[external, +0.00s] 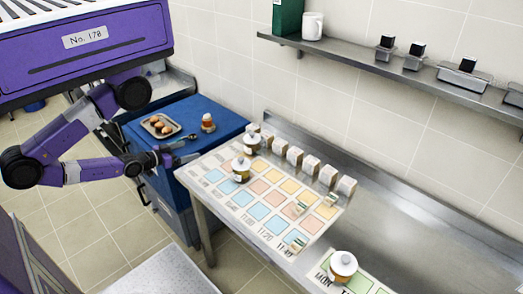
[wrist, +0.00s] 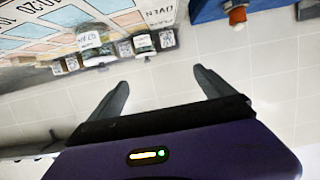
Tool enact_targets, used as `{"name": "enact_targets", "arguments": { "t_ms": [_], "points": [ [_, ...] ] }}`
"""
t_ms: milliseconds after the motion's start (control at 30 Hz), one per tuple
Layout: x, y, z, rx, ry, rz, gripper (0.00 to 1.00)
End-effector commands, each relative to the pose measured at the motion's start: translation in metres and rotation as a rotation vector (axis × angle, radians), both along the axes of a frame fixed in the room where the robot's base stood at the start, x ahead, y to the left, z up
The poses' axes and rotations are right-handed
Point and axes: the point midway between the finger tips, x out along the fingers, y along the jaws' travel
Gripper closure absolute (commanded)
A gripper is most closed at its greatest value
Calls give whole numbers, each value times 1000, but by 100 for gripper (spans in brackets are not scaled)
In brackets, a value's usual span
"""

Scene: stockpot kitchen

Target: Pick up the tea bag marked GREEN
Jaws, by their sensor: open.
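My gripper (external: 188,150) is open and empty at the left end of the steel counter, beside the blue cabinet. Its two fingers also show wide apart in the wrist view (wrist: 162,80), with only wall tiles between them. Small packets that look like tea bags lie on the coloured grid mat (external: 212,174): one near the middle right (external: 300,209), one by the right edge (external: 331,199) and one near the front (external: 297,243). Their markings are too small to read, so I cannot tell which is GREEN.
Two lidded jars (external: 241,169) (external: 252,144) stand on the mat's left part, with a row of white boxes (external: 311,164) behind. Another jar (external: 342,267) stands at the front right. A tray of eggs (external: 160,126) sits on the blue cabinet (external: 215,112). The counter's right side is bare.

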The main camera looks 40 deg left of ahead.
Motion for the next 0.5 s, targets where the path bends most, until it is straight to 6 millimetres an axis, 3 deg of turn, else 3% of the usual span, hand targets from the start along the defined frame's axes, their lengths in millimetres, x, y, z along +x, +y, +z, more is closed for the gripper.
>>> {"name": "enact_targets", "arguments": {
  "t_ms": [33,133,500],
  "points": [
    [0,0,0,0,0,0,20],
    [0,0,0,0,0,0,36],
    [5,-7,-4,3,4,-28,36]
  ]
}}
